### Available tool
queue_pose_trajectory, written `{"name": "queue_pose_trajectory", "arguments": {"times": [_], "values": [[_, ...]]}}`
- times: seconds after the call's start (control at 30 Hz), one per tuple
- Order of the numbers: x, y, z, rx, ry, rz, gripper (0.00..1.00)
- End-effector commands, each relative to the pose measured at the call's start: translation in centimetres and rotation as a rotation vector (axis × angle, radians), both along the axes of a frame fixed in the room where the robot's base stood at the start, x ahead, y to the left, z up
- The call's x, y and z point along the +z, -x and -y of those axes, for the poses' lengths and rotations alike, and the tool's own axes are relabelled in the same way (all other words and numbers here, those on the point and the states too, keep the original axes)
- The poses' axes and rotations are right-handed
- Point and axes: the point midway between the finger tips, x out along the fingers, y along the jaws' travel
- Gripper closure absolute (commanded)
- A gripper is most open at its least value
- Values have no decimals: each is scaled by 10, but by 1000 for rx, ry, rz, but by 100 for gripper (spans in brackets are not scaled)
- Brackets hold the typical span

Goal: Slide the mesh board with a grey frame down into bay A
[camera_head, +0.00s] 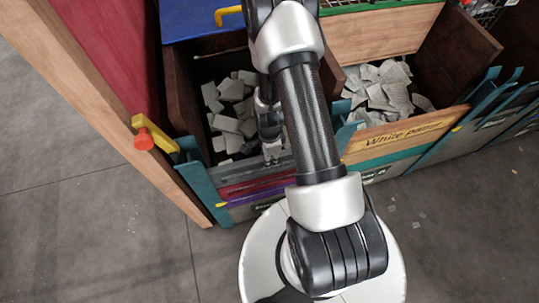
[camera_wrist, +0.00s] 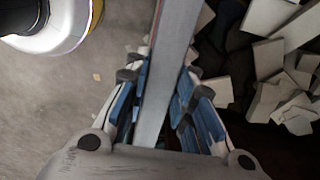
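The grey-framed board (camera_head: 236,172) shows as a grey strip across the front of the left bay, between the teal posts. Its mesh is not visible. In the wrist view its long grey edge (camera_wrist: 168,75) runs up between the fingers. My gripper (camera_head: 271,156) is at the board's upper edge; in the wrist view my gripper (camera_wrist: 160,85) has a blue-padded finger close against each side of the edge, shut on it. Bay A's letter cannot be read; the label (camera_head: 264,206) under the left bay is mostly hidden by my arm.
Pale rubble (camera_head: 230,100) lies in the left bay behind the board. A red-purple board (camera_head: 250,186) is just below the grey strip. The right bay has a "White paper" front (camera_head: 400,133). A wooden panel with an orange knob (camera_head: 144,140) stands at left. Floor in front is clear.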

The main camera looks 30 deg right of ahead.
Motion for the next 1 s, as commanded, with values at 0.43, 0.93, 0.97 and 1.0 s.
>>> {"name": "queue_pose_trajectory", "arguments": {"times": [0.43, 0.93, 0.97, 1.0], "values": [[1, 0, 0, 0, 0, 0, 54], [39, -2, 1, 0, 2, 6, 54], [45, -2, 1, 0, 1, 5, 54], [54, -2, 1, 0, 2, 7, 54]]}}
